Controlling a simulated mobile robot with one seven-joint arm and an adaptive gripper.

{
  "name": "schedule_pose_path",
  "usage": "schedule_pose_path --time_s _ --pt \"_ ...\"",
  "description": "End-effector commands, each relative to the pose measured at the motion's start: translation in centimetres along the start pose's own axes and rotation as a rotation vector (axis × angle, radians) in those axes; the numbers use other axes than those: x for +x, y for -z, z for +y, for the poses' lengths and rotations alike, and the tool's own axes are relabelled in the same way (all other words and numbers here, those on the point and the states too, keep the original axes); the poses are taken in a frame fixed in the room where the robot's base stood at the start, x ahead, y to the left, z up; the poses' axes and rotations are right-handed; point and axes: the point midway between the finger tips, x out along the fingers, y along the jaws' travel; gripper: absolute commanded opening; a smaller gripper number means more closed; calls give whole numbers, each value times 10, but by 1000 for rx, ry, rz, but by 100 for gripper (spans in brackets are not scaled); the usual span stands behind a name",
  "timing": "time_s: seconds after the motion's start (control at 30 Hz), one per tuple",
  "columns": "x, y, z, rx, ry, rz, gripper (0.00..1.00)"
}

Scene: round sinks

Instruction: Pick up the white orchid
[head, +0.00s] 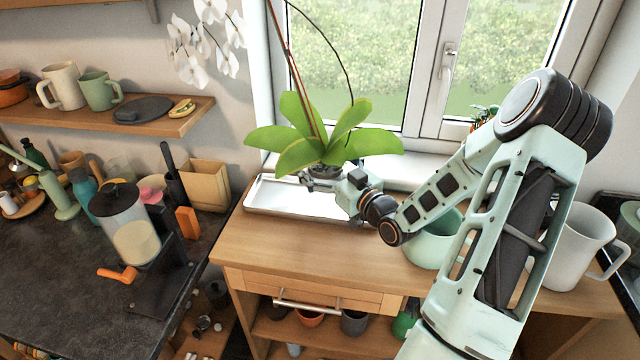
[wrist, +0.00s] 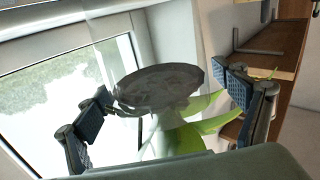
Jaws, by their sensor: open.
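The white orchid has broad green leaves (head: 366,142) and a thin stem, with white flowers (head: 190,68) at the upper left in the head view. Its base is at the white tray (head: 262,204) by the window; the pot is mostly hidden by the leaves and my gripper. My gripper (head: 322,182) reaches in from the right at the plant's base, below the leaves. In the wrist view, my gripper (wrist: 166,92) is open, with one finger on each side of the plant's dark, round base (wrist: 158,84). I cannot tell whether either finger touches it.
A green pot (head: 432,244) and a white mug (head: 574,246) stand on the wooden cabinet to the right, near my arm. The window (head: 366,55) is close behind the plant. A coffee maker (head: 130,232) and clutter fill the dark counter at left. The cabinet's front top is clear.

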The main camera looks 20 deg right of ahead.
Motion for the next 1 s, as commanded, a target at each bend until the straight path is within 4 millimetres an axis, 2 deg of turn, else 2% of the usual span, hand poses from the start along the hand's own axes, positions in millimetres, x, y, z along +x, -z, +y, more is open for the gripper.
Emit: schedule_pose_path --time_s 0.23,0.9,1.0 --pt "2 -1 0 0 0 -1 88" --pt "1 -1 0 0 -1 -2 14" --pt "2 0 0 -1 -1 0 12"
